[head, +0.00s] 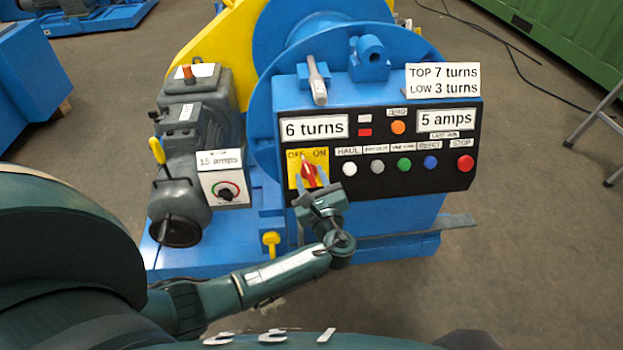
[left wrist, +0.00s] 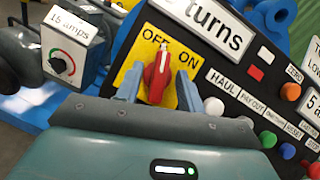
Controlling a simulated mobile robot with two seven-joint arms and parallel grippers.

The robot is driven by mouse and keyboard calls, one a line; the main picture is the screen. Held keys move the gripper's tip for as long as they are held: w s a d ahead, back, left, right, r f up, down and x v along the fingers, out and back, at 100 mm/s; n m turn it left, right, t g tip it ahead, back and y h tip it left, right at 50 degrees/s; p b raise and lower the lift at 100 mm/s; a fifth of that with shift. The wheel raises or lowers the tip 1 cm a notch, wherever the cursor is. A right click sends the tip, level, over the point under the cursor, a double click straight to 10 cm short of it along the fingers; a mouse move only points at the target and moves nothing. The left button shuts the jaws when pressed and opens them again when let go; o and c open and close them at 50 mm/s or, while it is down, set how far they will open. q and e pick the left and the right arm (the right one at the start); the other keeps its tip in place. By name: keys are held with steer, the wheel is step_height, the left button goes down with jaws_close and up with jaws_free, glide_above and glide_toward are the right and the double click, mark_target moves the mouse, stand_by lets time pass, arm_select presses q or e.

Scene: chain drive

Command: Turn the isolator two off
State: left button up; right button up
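A red rotary knob (head: 309,176) sits on a yellow plate (head: 294,168) marked OFF and ON, at the left end of the black panel. No number two is readable on it. In the left wrist view the red knob (left wrist: 158,76) stands near the picture's middle, its narrow end toward the gap between OFF and ON. My left gripper (head: 310,186) is at the plate. In the left wrist view its blue fingers (left wrist: 158,86) are apart, one on each side of the knob, with gaps visible. Whether either finger touches the knob is unclear. My right gripper is not in view.
The panel (head: 465,120) also holds several push buttons, including a red STOP button (head: 465,163), and displays reading 6 turns and 5 amps. A grey motor (head: 185,140) with a 15 amps dial box (head: 222,186) stands left. A grey lever (head: 317,80) rises above the panel.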

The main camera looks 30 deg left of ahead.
arm_select(q)
jaws_close()
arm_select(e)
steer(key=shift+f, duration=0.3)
arm_select(q)
steer(key=shift+d+f+n+g+y+b, duration=0.15)
steer(key=shift+n+g+y+b, duration=0.25)
steer(key=shift+n+g, duration=0.55)
steer(key=n+g, duration=0.1)
steer(key=n, duration=0.4)
steer(key=shift+g+y, duration=0.35)
steer(key=shift+y, duration=0.05)
steer(key=shift+r, duration=0.2)
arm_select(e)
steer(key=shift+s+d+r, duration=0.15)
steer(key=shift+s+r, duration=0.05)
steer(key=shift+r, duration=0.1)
arm_select(q)
steer(key=shift+c, duration=1.5)
jaws_free()
steer(key=o, duration=0.3)
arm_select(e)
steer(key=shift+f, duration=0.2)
